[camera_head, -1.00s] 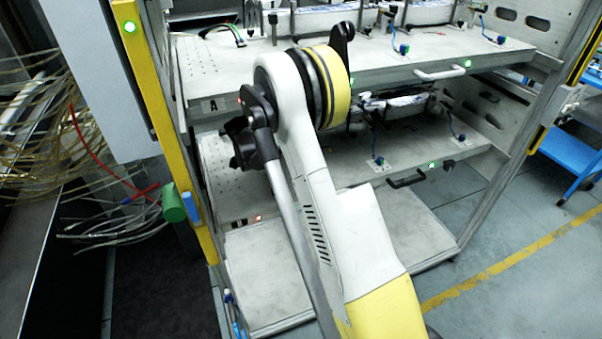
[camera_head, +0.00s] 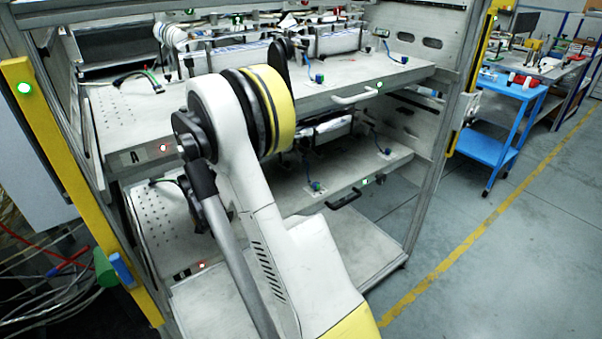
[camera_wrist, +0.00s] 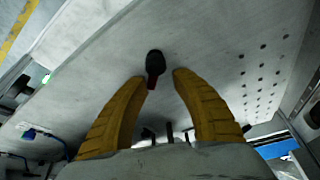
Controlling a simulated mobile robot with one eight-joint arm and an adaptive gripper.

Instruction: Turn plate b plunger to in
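In the wrist view, a black-tipped knob with a short red stem (camera_wrist: 155,63), looking like the plunger, stands out against a pale grey plate (camera_wrist: 105,65). My gripper (camera_wrist: 161,76) has two yellow fingers spread apart. The knob shows between and just beyond the fingertips, with a gap on both sides. No letter is readable on this plate in the wrist view. In the head view, the upper plate (camera_head: 115,115) carries the label A. A lower plate (camera_head: 165,245) sits below it. My arm hides my gripper and part of both plates there.
A light-coloured handle (camera_head: 354,96) and a dark handle (camera_head: 343,199) stick out from the plate fronts. A yellow post (camera_head: 75,190) stands at the left. A blue cart (camera_head: 485,148) is at the right, with open floor before it.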

